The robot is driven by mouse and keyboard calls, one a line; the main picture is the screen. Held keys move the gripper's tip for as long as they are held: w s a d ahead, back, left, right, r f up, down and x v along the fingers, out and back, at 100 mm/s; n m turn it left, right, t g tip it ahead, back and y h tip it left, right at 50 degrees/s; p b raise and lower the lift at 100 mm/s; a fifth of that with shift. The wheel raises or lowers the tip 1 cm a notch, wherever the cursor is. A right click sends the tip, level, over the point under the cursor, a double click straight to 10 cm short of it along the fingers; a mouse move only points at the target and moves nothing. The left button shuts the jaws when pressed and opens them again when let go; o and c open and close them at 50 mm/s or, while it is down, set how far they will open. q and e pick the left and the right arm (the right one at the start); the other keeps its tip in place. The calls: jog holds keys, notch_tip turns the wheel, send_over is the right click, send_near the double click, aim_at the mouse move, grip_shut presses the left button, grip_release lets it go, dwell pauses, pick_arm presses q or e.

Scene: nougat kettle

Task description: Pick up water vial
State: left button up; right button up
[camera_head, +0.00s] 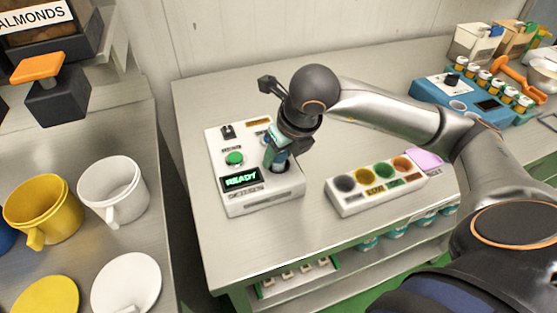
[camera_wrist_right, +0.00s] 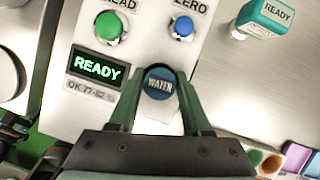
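The water vial (camera_wrist_right: 159,84), with a dark blue cap marked WATER, stands in the round well at the front of the white reader (camera_head: 262,200). The reader's screen reads READY in green. My right gripper (camera_head: 277,160) reaches down over the well from above. In the right wrist view its two green fingers (camera_wrist_right: 160,88) lie on either side of the cap, and the cap fills the gap between their tips. The vial's body is mostly hidden below the cap. My left gripper is in neither view.
A blue station (camera_head: 470,100) stands at the back right. Yellow and white mugs (camera_head: 112,190) stand on the left table.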

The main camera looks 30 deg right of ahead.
grip_shut()
dwell(0.3)
